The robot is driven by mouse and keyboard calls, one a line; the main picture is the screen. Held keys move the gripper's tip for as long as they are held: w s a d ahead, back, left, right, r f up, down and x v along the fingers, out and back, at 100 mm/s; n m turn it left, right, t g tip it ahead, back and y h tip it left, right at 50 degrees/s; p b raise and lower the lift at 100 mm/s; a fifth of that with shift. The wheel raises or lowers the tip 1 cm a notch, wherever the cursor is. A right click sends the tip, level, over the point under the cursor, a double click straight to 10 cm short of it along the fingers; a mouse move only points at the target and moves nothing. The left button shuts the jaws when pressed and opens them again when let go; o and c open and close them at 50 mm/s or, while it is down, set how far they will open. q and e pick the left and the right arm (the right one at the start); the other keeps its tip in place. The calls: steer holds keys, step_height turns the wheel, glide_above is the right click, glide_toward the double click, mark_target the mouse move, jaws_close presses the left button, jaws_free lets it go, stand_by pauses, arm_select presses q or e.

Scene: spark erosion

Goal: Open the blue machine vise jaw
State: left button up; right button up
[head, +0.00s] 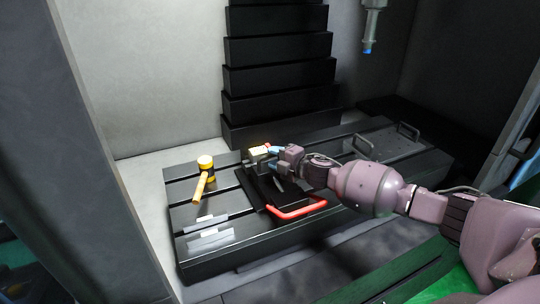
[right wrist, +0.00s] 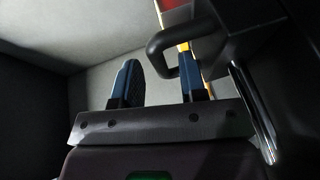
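A dark machine vise (head: 274,189) sits on the slotted black table, with a red handle (head: 297,211) toward the front. I see no clear blue on its body. My left gripper is not in view.
A dark plate with two handles (head: 385,145) is at the right. A black stepped column (head: 278,65) rises behind, and a spindle (head: 371,25) hangs above.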

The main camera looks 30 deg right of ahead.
steer(key=shift+x, duration=1.15)
jaws_close()
